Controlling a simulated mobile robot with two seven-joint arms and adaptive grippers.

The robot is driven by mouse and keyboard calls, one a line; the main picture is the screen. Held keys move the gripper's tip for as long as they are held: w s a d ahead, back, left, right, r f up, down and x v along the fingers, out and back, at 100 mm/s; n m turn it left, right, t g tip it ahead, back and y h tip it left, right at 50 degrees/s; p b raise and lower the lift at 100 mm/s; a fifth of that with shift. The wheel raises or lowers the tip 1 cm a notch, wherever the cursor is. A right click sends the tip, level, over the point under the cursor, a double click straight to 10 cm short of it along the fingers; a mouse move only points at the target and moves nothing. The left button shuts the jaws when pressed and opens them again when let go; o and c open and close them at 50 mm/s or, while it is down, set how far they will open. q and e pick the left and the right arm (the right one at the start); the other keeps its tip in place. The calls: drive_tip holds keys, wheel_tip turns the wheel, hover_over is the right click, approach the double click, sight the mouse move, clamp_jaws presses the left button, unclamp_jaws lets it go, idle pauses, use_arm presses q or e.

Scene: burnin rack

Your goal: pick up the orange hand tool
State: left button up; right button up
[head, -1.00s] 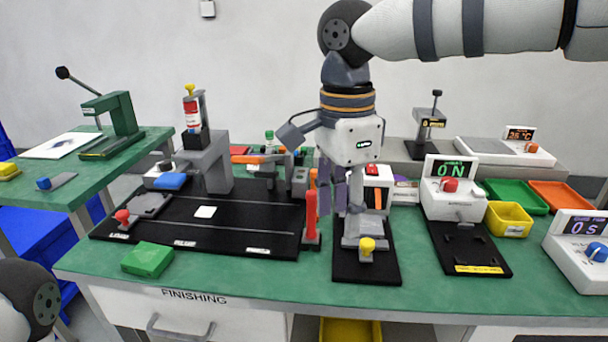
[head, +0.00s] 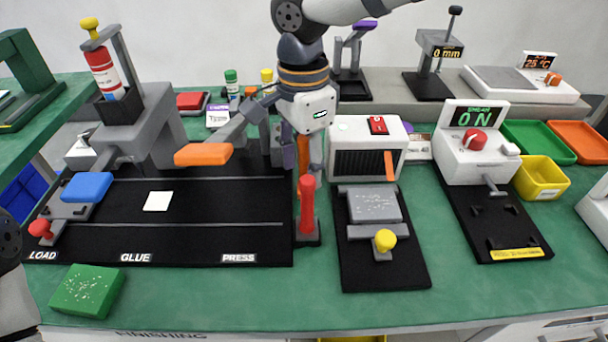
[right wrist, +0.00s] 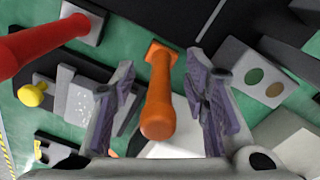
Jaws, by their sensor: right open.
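The orange hand tool (head: 303,152) shows in the head view as a narrow upright strip, partly hidden behind a red lever and my right gripper. In the right wrist view, the orange tool (right wrist: 158,95) shows a rounded end toward the camera and a wider foot farther off. My right gripper (head: 304,160) is open above the bench, its purple-grey fingers on either side of the tool. In the right wrist view, a gap shows between the tool and the fingers (right wrist: 160,108). My left gripper is out of view.
The red lever (head: 307,205) stands just in front of the tool. A white box with a dark grille (head: 368,160) stands close to the right. A black fixture with an orange pad (head: 203,154) lies to the left.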

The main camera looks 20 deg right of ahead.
wheel_tip(320, 180, down, 2)
drive_tip(key=shift+f, duration=0.15)
clamp_jaws()
